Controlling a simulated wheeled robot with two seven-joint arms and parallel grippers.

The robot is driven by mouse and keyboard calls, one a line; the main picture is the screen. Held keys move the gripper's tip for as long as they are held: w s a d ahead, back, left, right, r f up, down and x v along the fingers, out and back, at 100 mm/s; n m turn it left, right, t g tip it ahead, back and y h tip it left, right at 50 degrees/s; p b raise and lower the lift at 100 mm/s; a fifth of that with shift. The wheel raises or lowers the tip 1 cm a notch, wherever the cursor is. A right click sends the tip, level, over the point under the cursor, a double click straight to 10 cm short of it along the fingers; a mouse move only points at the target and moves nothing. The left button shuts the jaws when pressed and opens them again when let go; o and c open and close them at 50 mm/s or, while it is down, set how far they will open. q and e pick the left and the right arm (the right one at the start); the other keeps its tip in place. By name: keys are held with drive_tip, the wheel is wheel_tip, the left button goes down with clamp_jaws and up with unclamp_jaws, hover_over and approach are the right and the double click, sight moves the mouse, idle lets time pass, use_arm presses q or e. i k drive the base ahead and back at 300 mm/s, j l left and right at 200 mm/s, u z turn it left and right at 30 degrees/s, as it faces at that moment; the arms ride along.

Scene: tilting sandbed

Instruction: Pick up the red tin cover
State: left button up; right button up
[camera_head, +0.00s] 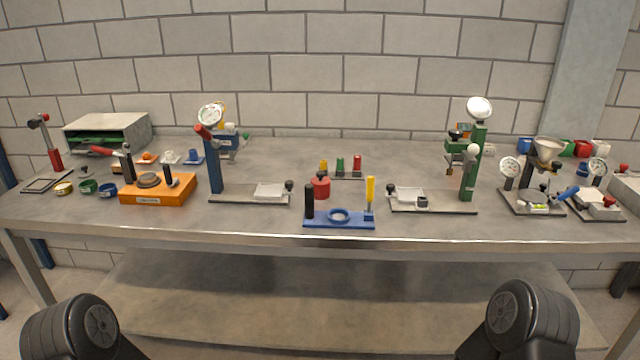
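A red, round, lidded-looking piece (320,188) stands on the table just behind a blue base plate (340,219) at the middle front. It is the most cover-like red thing I see, but it is too small to tell for sure whether it is the red tin cover. A red cup-like piece (583,148) stands at the far right back. Neither of my grippers is in view. Only dark rounded links of my arms show at the bottom left and bottom right, well apart from the table things.
Gauge stands with blue (214,162) and green (473,162) columns flank the middle. An orange block (158,191) and small open tins (88,186) lie at left. A funnel stand (547,168) is at right. The table's front edge (320,239) has a narrow clear strip.

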sight(321, 183)
drive_tip(key=i+z, duration=0.45)
drive_tip(key=i+j+z, duration=0.1)
drive_tip(key=i+z, duration=0.3)
drive_tip(key=k, duration=0.05)
